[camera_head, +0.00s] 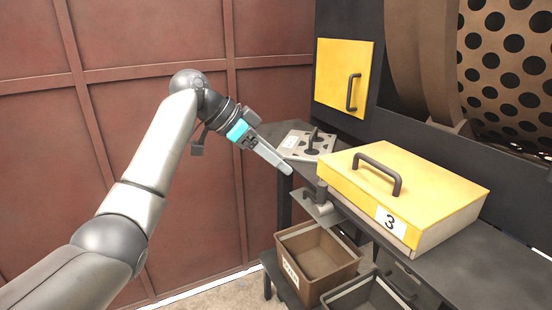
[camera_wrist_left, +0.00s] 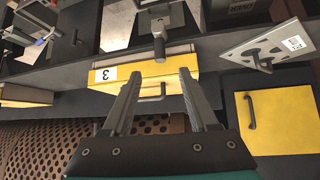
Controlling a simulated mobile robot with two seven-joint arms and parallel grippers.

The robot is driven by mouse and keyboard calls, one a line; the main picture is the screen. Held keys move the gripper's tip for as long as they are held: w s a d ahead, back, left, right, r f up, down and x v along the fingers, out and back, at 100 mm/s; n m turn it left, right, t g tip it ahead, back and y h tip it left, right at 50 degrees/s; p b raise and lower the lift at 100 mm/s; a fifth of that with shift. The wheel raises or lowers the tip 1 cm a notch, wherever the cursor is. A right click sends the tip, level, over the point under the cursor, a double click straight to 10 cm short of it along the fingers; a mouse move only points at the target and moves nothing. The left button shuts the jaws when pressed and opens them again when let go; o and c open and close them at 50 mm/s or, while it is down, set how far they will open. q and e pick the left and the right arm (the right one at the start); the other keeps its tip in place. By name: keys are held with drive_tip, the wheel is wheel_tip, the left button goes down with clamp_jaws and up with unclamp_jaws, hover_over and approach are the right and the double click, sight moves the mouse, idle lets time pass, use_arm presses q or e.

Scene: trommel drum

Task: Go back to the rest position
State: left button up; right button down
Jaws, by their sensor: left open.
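My left arm reaches in from the left in the head view. Its gripper (camera_head: 286,169) is in the air in front of the dark bench, left of the yellow box marked 3 (camera_head: 440,190). In the left wrist view the two fingers (camera_wrist_left: 158,73) are spread apart with nothing held between them. The yellow box also shows in that view (camera_wrist_left: 105,76), beyond the fingers. My right gripper does not show in the head view.
A grey plate with a dark handle (camera_head: 293,142) lies on the bench, near the gripper in the picture. A yellow door (camera_head: 335,80) and a perforated drum (camera_head: 505,60) are behind. A brown bin (camera_head: 308,286) stands below. Red wall panels (camera_head: 120,30) fill the left.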

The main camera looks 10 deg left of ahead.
use_arm(q)
drive_tip(key=s+a+f+n+y+b, duration=0.2)
drive_tip(key=a+f+n+b, duration=0.15)
drive_tip(key=f, duration=1.75)
drive_tip(key=s+a+f+n+y+b, duration=0.25)
drive_tip(key=f+n, duration=0.25)
drive_tip(key=f, duration=1.7)
drive_tip(key=s+a+f+n+y+b, duration=0.1)
drive_tip(key=s+f+b, duration=0.1)
drive_tip(key=s+f, duration=0.65)
drive_tip(key=s+a+f+n+y+b, duration=0.15)
drive_tip(key=s+f, duration=0.45)
drive_tip(key=f, duration=0.6)
drive_tip(key=s+f+g+b, duration=0.1)
drive_tip(key=s+f+b, duration=0.1)
drive_tip(key=s+f, duration=0.4)
drive_tip(key=s+a+f+b, duration=0.1)
drive_tip(key=s+f, duration=0.5)
drive_tip(key=s, duration=1.1)
drive_tip(key=s+f+g+y+b, duration=0.1)
drive_tip(key=s+f+b, duration=0.2)
drive_tip(key=s+f, duration=0.3)
drive_tip(key=s, duration=0.5)
drive_tip(key=shift+s+a+g, duration=0.25)
drive_tip(key=shift+s+g, duration=0.05)
drive_tip(key=shift+s, duration=0.05)
drive_tip(key=shift+c, duration=0.7)
drive_tip(key=shift+w+m, duration=0.1)
drive_tip(key=shift+m, duration=0.2)
